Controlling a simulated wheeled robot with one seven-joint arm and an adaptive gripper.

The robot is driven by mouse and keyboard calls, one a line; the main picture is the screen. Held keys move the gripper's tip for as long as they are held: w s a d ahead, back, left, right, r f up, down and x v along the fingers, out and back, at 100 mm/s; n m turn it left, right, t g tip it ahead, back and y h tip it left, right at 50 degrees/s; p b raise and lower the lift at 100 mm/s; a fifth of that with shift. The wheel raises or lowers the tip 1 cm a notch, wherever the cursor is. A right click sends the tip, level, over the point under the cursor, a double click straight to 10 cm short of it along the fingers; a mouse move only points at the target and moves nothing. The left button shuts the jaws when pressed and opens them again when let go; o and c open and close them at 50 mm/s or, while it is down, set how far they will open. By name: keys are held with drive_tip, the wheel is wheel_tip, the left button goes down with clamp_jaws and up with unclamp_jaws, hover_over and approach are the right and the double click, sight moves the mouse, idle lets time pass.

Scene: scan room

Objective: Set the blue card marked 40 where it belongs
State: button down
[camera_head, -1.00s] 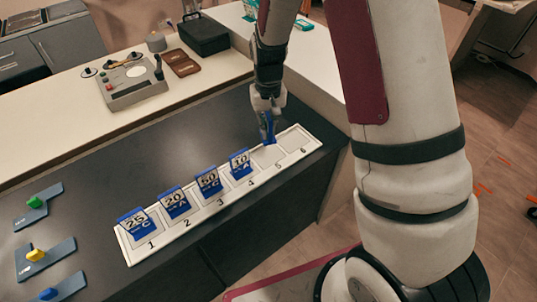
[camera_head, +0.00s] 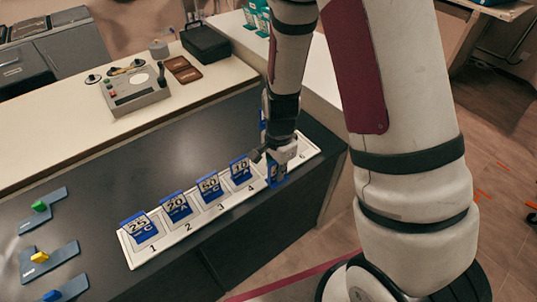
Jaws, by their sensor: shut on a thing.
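A white numbered rack (camera_head: 240,199) lies along the front edge of the dark counter. Blue cards stand in its first slots: one marked 25 (camera_head: 138,228) at 1, one marked 20 (camera_head: 177,206) at 2, one that seems to read 50 or 60 (camera_head: 210,187) at 3, and one that seems to read 10 (camera_head: 240,170) at 4. My gripper (camera_head: 278,166) is shut on a blue card (camera_head: 278,180), low over the rack around place 5. The held card's number is hidden, and I cannot tell whether it touches the rack. Place 6 looks empty.
A blue piece (camera_head: 263,118) shows behind my wrist; I cannot tell what it is. Blue-grey holders with green (camera_head: 39,206), yellow (camera_head: 39,257) and blue pieces lie at left. A control box (camera_head: 136,91) and black case (camera_head: 206,44) stand on the pale rear counter.

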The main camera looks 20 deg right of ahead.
drive_tip(key=w, duration=0.6)
drive_tip(key=w+d+f, duration=0.1)
drive_tip(key=w, duration=0.3)
drive_tip(key=shift+w, duration=0.1)
drive_tip(key=shift+w+f+p, duration=0.15)
drive_tip(key=shift+f, duration=0.75)
drive_tip(key=shift+w+f+p, duration=0.15)
drive_tip(key=shift+f, duration=0.75)
drive_tip(key=shift+f, duration=0.15)
drive_tip(key=c, duration=1.7)
unclamp_jaws()
